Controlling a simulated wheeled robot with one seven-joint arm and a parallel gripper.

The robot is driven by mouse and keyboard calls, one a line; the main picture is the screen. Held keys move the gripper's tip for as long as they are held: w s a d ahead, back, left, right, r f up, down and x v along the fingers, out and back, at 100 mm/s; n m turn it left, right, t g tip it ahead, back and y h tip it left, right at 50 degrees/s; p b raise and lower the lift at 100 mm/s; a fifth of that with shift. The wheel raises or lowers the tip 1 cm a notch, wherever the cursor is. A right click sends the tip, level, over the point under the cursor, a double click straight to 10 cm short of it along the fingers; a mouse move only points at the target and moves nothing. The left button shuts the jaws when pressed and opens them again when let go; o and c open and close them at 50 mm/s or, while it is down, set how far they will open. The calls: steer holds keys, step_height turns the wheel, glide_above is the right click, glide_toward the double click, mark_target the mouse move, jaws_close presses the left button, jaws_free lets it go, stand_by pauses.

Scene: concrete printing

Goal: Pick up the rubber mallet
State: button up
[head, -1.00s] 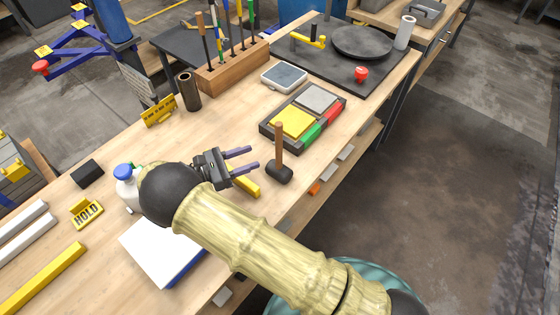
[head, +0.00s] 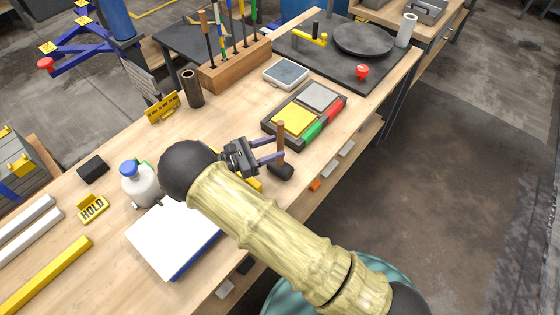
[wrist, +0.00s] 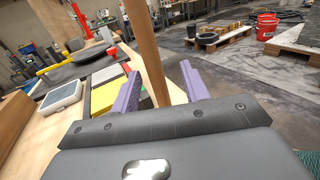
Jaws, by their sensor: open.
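The rubber mallet (head: 280,170) stands on its black head near the bench's front edge, with its wooden handle pointing up. In the wrist view its handle (wrist: 147,50) rises between the two purple fingers; its head is hidden there. My gripper (head: 281,157) is open, with its fingers level with the lower part of the handle. In the wrist view my gripper (wrist: 158,88) has a gap on both sides of the handle. I cannot tell whether a finger touches it.
A tray with a yellow pad (head: 293,120) and a grey pad lies just behind the mallet. A wooden tool rack (head: 233,67) stands farther back.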

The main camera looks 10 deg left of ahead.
steer(key=p+x, duration=0.1)
steer(key=x, duration=0.1)
steer(key=p+x, duration=0.1)
steer(key=x, duration=0.2)
steer(key=shift+w+a, duration=0.1)
steer(key=shift+w, duration=0.25)
steer(key=shift+r, duration=0.1)
jaws_close()
stand_by(1.4)
